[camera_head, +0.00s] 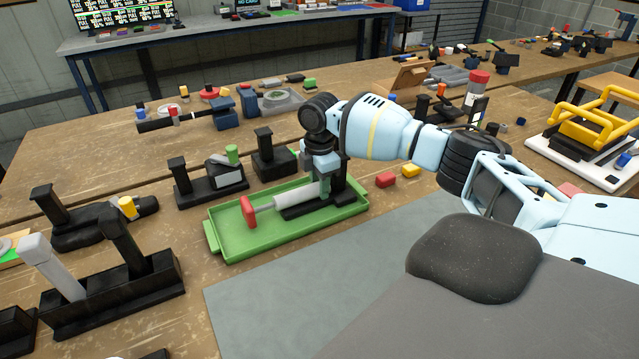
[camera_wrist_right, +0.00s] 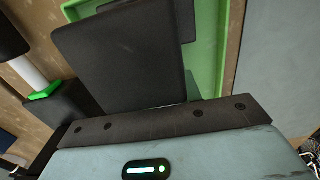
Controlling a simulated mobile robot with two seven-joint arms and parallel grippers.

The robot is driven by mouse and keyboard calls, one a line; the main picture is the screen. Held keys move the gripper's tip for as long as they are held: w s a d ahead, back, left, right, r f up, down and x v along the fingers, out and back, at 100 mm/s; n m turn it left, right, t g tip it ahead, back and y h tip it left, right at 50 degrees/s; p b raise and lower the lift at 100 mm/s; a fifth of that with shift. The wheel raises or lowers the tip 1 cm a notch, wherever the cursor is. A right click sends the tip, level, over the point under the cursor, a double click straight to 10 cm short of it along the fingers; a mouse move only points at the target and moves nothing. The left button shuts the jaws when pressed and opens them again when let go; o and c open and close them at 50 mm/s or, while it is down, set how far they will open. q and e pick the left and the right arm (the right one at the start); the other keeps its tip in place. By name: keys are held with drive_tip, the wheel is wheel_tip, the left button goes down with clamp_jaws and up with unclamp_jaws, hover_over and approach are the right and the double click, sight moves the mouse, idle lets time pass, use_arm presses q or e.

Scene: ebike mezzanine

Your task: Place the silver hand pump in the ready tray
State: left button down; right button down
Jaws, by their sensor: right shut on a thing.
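The silver hand pump (camera_head: 290,196) has a pale cylinder and a red handle (camera_head: 248,212) at its left end. It lies lengthwise over the green ready tray (camera_head: 238,246), within its rim. I cannot tell if it touches the tray floor. My right gripper (camera_head: 324,192) is shut on the pump's right end, low over the tray, and partly hides it. In the right wrist view the green tray (camera_wrist_right: 222,50) shows behind a dark gripper part, and the pump is hidden. My left gripper is not in view.
A black piece (camera_head: 302,209) lies in the tray beside the pump. Black stands (camera_head: 207,187) are left of and behind the tray. A grey mat (camera_head: 290,310) in front is clear.

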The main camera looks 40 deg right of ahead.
drive_tip(key=shift+f, duration=0.1)
drive_tip(key=c, duration=1)
unclamp_jaws()
drive_tip(key=shift+o, duration=0.2)
wheel_tip(320, 180, up, 12)
